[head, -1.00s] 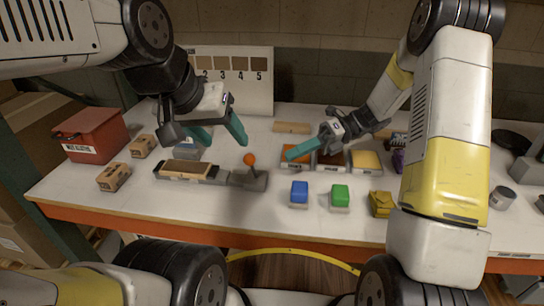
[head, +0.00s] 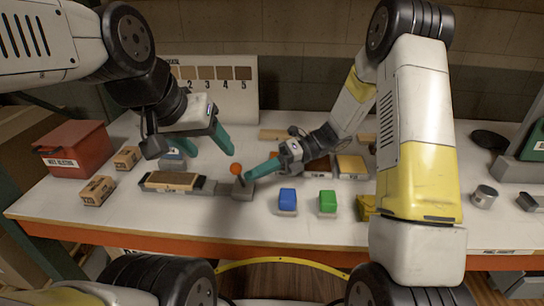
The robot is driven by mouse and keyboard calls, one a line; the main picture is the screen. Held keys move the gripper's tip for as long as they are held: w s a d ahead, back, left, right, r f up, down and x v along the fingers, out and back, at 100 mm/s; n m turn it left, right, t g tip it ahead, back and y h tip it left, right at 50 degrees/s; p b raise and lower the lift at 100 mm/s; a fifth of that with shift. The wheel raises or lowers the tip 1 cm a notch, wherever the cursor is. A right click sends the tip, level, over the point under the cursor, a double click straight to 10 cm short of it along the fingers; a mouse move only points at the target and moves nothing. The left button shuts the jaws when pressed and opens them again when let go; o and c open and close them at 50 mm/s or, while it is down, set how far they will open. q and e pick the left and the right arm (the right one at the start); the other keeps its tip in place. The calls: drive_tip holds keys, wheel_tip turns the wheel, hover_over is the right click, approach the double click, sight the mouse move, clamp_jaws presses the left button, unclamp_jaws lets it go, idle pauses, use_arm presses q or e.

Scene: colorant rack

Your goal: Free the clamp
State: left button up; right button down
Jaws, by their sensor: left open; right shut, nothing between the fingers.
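The clamp (head: 208,187) is a grey bar-like fixture on the left half of the table. A wooden block (head: 170,180) sits in its left part. Its lever ends in an orange ball knob (head: 236,169) above the grey block at its right end. My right gripper (head: 248,175) is shut and empty, with its teal fingertips just right of the knob; whether they touch it I cannot tell. My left gripper (head: 205,143) is open and empty, above and behind the clamp, with its teal fingers apart.
A red box (head: 76,149) and small cardboard boxes (head: 97,190) stand at the left. A blue block (head: 287,199) and a green block (head: 327,201) stand in front of my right gripper.

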sight(239, 176)
drive_tip(key=shift+x, duration=1.15)
